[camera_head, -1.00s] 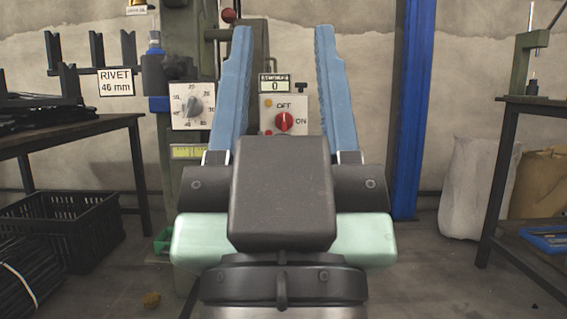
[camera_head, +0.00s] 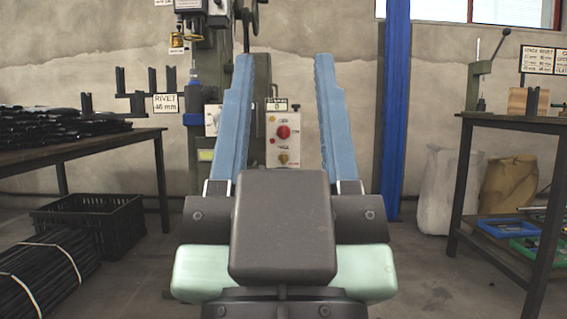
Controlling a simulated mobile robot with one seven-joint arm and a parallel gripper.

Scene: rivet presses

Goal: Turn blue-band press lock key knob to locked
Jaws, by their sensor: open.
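My gripper (camera_head: 283,62) is in the middle of the view, its two blue fingers open and apart with nothing between their tips. Between the fingers, farther back, a pale control box (camera_head: 271,146) shows on the green press (camera_head: 211,70). It carries a red knob (camera_head: 283,131) and, below it, a small brass-coloured knob (camera_head: 283,157). Its labels are too small to read, and I cannot tell which way the brass knob points. A blue band (camera_head: 193,119) shows at the left of the press. The left finger hides part of the press and its white dial plate (camera_head: 212,120).
A dark table (camera_head: 150,137) stands at the left with a black crate (camera_head: 90,226) and bundled rods (camera_head: 45,272) by it. A blue post (camera_head: 394,120) rises right of the box. Another table (camera_head: 520,122) and sacks (camera_head: 440,190) are at the right. Floor is open between the tables.

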